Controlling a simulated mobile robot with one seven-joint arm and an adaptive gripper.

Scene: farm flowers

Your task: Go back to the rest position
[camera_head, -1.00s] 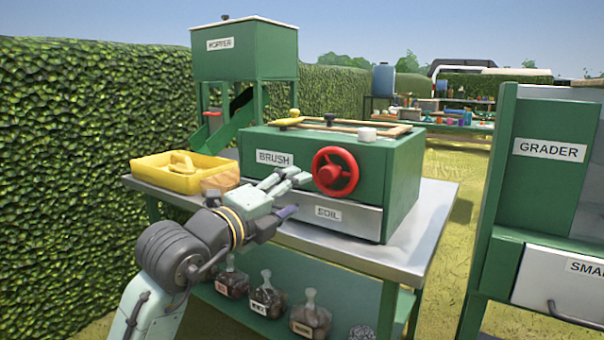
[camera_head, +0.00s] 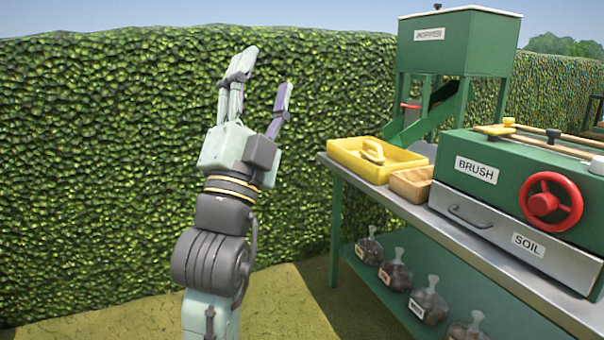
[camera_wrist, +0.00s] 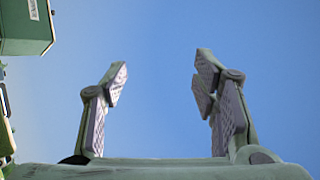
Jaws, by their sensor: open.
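My gripper (camera_head: 262,88) is raised upright in front of the hedge, left of the metal bench and apart from it. Its fingers point up, open and empty.
The metal bench (camera_head: 470,228) at the right bears a yellow tray (camera_head: 345,158), a small wooden box (camera_head: 410,186) and the green BRUSH machine (camera_head: 480,150). Bags of bulbs (camera_head: 428,300) sit on its lower shelf. A green hopper (camera_head: 450,45) stands behind. A tall hedge (camera_head: 100,170) fills the left.

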